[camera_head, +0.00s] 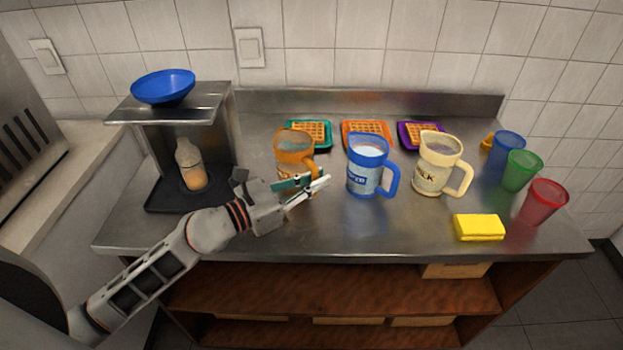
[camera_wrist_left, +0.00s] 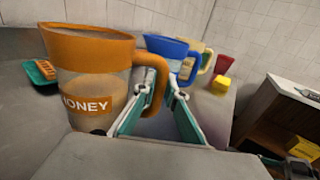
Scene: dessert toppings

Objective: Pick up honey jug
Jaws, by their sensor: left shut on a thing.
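The honey jug (camera_head: 295,146) is orange with a clear body and stands on the steel counter, left of the blue jug. In the left wrist view the jug (camera_wrist_left: 92,85) shows its "HONEY" label and its orange handle (camera_wrist_left: 158,78) on the right side. My left gripper (camera_head: 318,184) is at the handle side of the jug, with its teal-lined fingers on either side of the handle. In the left wrist view the gripper (camera_wrist_left: 160,112) is shut on the handle; the exact contact is partly hidden by a finger.
A blue jug (camera_head: 366,170) and a cream milk jug (camera_head: 436,165) stand to the right. A yellow sponge (camera_head: 479,227) and blue, green and red cups (camera_head: 545,203) are farther right. Waffles on plates (camera_head: 310,133) lie behind. A metal stand (camera_head: 189,130) with a bottle is left.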

